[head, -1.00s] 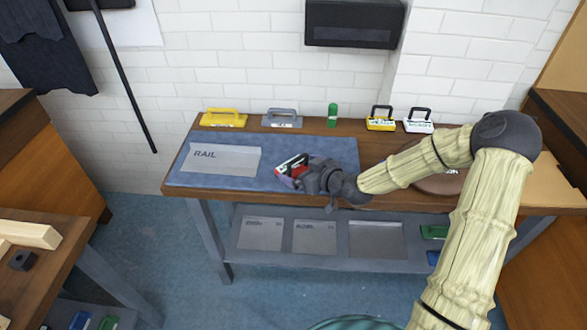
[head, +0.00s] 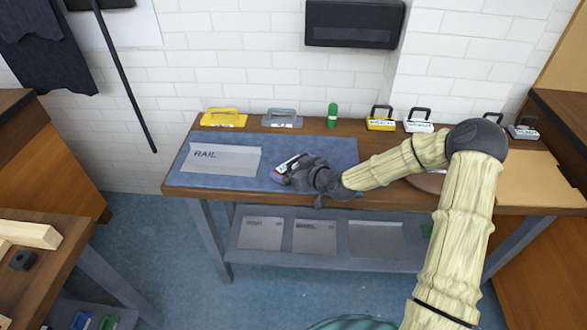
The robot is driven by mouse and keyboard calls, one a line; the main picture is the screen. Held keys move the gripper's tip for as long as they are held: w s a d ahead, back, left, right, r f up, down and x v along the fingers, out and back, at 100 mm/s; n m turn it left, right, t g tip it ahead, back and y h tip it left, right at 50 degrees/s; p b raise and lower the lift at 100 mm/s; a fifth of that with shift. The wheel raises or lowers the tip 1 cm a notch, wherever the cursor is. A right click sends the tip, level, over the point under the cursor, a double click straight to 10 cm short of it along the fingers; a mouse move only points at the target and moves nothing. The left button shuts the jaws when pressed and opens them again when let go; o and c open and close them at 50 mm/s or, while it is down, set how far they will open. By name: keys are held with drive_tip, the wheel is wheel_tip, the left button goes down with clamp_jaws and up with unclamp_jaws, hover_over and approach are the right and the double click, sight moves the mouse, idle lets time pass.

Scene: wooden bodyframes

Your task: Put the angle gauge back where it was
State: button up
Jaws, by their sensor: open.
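My gripper (head: 290,174) is low over the blue mat (head: 330,149) on the bench, with its jaws open. A small item (head: 288,162) with white, green and dark parts shows right at the jaws, with a pinkish patch near its lower left. The gripper hides part of it, and I cannot tell whether it touches the mat or whether it is the angle gauge. No label that I can read names an angle gauge.
A grey sheet marked RAIL (head: 222,160) lies left on the mat. Along the back stand a yellow handled block (head: 223,119), a grey one (head: 282,120), a green bottle (head: 332,115) and several black-handled blocks (head: 381,122). The lower shelf (head: 285,255) holds grey trays.

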drive_tip(key=shift+c, duration=0.4)
drive_tip(key=c, duration=0.9)
drive_tip(key=shift+o, duration=0.2)
wheel_tip(320, 180, up, 10)
drive_tip(key=shift+r, duration=0.1)
